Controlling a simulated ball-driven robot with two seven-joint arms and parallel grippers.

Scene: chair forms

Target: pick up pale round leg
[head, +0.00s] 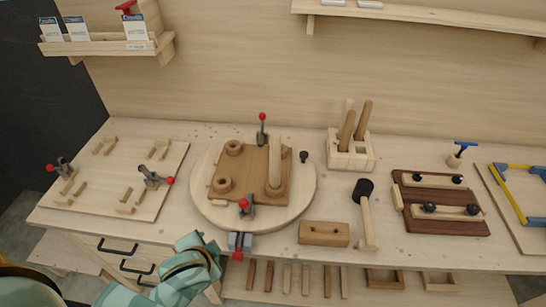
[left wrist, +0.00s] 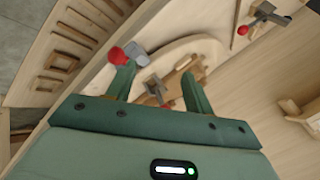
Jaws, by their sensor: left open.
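A pale upright round leg (head: 274,162) stands in the brown seat board (head: 250,190) on the round turntable (head: 205,207). Several more round legs (head: 347,128) stand in a pale slotted block (head: 352,160) at the back; they look browner, with one partly hidden behind. I cannot tell which leg is the named one. My left gripper (head: 203,245) is in front of the turntable, low at the left, apart from every leg. In the left wrist view its two fingers (left wrist: 158,82) are spread with nothing held between them. My right gripper is out of view.
A mallet (head: 364,210) and a wooden block (head: 324,234) lie to the right. A jig board (head: 120,180) is left, a dark fixture (head: 440,200) right.

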